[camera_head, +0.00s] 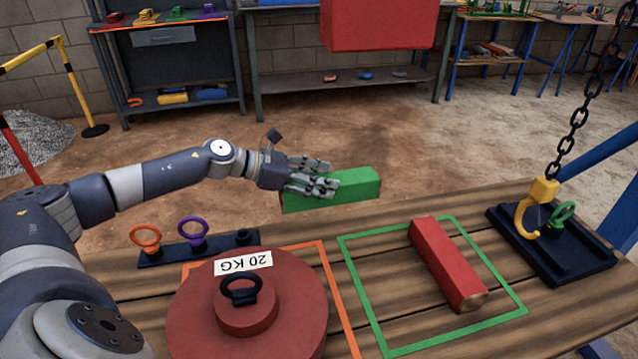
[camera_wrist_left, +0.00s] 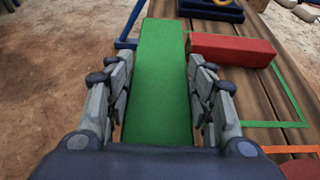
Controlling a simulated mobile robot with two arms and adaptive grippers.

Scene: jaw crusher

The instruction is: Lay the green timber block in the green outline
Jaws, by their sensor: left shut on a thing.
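The green timber block (camera_head: 352,188) is held in my left gripper (camera_head: 330,183), past the far edge of the table. In the left wrist view the green block (camera_wrist_left: 162,85) lies lengthwise between the two fingers of my left gripper (camera_wrist_left: 160,105), which are shut on its sides. The green outline (camera_head: 355,272) is painted on the wooden table, nearer than the block and to its right. A red timber block (camera_head: 447,265) lies inside the outline; it also shows in the left wrist view (camera_wrist_left: 232,50). My right gripper is in neither view.
A round red 20 KG weight (camera_head: 285,310) stands in an orange outline (camera_head: 335,290) left of the green one. A dark rack with rings (camera_head: 185,250) is behind it. A yellow hook (camera_head: 540,200) on a chain hangs over a black tray (camera_head: 570,265) at the right.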

